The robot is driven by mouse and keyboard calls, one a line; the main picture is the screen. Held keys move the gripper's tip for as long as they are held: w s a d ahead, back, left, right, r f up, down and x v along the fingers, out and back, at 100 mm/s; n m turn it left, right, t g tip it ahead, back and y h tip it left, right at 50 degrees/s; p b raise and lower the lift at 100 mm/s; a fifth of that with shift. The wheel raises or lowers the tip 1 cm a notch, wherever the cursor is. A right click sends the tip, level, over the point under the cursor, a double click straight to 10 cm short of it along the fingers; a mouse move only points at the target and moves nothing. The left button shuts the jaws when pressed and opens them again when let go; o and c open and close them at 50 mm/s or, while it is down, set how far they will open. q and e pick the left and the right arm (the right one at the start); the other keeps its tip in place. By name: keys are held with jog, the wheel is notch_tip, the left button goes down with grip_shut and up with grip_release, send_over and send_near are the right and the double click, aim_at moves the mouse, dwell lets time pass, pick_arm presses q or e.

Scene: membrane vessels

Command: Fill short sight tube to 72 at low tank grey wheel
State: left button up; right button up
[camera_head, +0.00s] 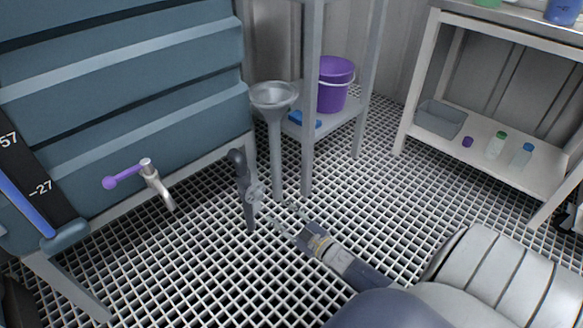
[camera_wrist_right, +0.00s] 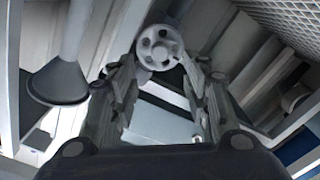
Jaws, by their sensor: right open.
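A small grey spoked wheel (camera_head: 256,192) sits on a dark grey valve body (camera_head: 241,172) low beside the blue-grey tank (camera_head: 130,75). In the right wrist view the wheel (camera_wrist_right: 160,47) is face-on, just beyond the fingertips. My right gripper (camera_head: 281,213) is open and empty, apart from the wheel, to its lower right; it also shows in the right wrist view (camera_wrist_right: 163,72). A sight tube (camera_head: 28,205) with blue liquid stands at the left edge by a black scale (camera_head: 35,170) marked 57 and -27.
A purple-handled tap (camera_head: 125,180) juts from the tank. A metal funnel (camera_head: 274,95) stands right of the wheel, near a stand with a purple bucket (camera_head: 334,85). A shelf (camera_head: 480,150) with small bottles is at right. The grating floor (camera_head: 390,200) between is clear.

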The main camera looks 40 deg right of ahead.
jog(key=shift+s+d, duration=0.15)
jog(key=shift+s, duration=1.9)
